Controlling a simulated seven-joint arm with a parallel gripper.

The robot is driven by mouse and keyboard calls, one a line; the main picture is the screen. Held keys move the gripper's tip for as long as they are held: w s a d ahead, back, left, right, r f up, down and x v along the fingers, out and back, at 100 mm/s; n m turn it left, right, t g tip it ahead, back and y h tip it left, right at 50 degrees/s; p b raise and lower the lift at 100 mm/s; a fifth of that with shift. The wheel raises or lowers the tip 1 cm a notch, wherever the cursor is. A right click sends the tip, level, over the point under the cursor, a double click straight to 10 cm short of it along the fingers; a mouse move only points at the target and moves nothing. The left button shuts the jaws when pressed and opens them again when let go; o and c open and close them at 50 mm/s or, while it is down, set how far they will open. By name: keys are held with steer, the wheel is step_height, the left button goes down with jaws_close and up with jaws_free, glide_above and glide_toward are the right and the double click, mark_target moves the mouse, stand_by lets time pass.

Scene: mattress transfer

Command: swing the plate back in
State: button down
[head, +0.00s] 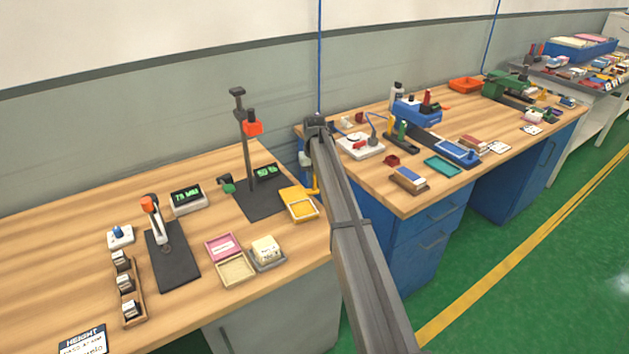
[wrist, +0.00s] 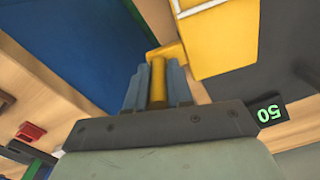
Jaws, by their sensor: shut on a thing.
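The yellow plate (head: 300,206) lies at the right edge of the left bench, beside the black base (head: 262,205) of a tall stand with an orange-red head (head: 252,128). My gripper (head: 314,180) is just behind and right of the plate, partly hidden by my arm. In the wrist view my gripper (wrist: 158,88) is shut on the plate's yellow handle (wrist: 158,75), which stands between the fingers. The yellow plate (wrist: 228,45) shows there at upper right, over the dark base.
A green-lit readout (head: 267,171) sits by the stand. A pink tray (head: 223,246) and a grey tray (head: 268,266) with a pale block are in front. The right bench (head: 400,205) stands across a gap, with blue drawers below.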

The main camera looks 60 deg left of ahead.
mark_target(294, 205)
steer(key=shift+d, duration=0.1)
steer(key=s+d+m, duration=0.1)
steer(key=m, duration=0.1)
steer(key=s+d+m, duration=0.1)
steer(key=m, duration=0.1)
steer(key=s+m, duration=0.1)
steer(key=m, duration=0.1)
steer(key=s+d+m, duration=0.1)
steer(key=shift+s+d+m, duration=0.1)
steer(key=shift+d+m, duration=0.1)
steer(key=shift+m, duration=0.2)
steer(key=s+m, duration=0.1)
steer(key=m, duration=0.1)
steer(key=s+m, duration=0.2)
steer(key=shift+d, duration=0.2)
steer(key=shift+s+a+m, duration=0.2)
steer(key=shift+s+m, duration=0.5)
steer(key=shift+m, duration=0.35)
steer(key=shift+s+a+m, duration=0.15)
steer(key=shift+s+m, duration=0.5)
steer(key=shift+m, duration=0.4)
steer(key=c, duration=1)
jaws_free()
step_height(294, 205, up, 14)
steer(key=shift+f, duration=0.1)
